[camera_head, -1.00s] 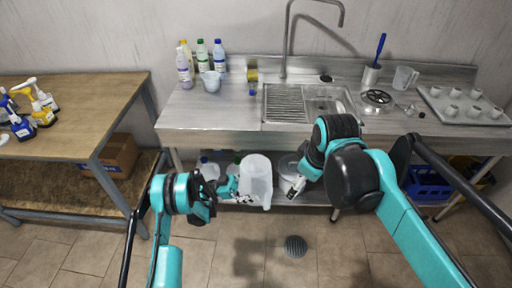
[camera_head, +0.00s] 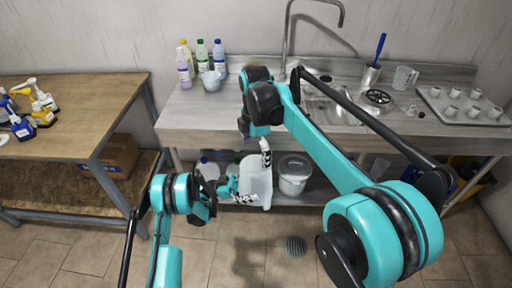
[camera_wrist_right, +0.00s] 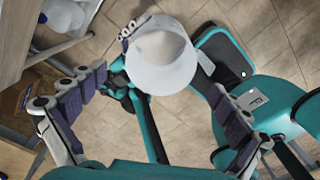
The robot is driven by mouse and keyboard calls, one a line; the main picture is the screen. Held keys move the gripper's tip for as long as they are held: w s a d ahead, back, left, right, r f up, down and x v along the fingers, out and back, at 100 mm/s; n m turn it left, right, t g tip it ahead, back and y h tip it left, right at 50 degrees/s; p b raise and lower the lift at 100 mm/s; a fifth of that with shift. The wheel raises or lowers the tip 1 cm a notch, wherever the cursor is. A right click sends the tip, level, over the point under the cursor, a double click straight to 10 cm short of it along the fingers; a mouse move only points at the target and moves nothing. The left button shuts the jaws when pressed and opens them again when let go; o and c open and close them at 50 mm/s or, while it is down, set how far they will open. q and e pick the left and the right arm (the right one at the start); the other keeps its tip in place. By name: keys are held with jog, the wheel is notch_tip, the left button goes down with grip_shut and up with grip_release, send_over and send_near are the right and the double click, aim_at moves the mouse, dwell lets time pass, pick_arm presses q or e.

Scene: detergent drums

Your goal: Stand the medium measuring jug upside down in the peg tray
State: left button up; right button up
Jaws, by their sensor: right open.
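A white translucent measuring jug (camera_head: 257,182) hangs in front of the counter, held by my left gripper (camera_head: 238,196), whose fingers close on its left side. In the right wrist view the jug (camera_wrist_right: 165,62) shows its round end toward the camera; its handle is not clear. My right gripper (camera_head: 257,143) is open and empty just above the jug. In the wrist view its two padded fingers (camera_wrist_right: 158,82) are spread wide, with the jug beyond them. The peg tray (camera_head: 434,96), pale with several white pegs, lies at the right end of the counter.
A clear jug (camera_head: 405,77), a utensil cup (camera_head: 371,76) and a round strainer (camera_head: 378,97) stand left of the tray. Bottles (camera_head: 202,56) and a white bowl-like vessel (camera_head: 211,80) stand at the counter's left.

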aim_at(256, 172)
notch_tip(256, 172, down, 9)
jog(key=shift+f, duration=0.15)
jog(key=c, duration=1)
pick_arm(q)
jog(key=o, duration=1)
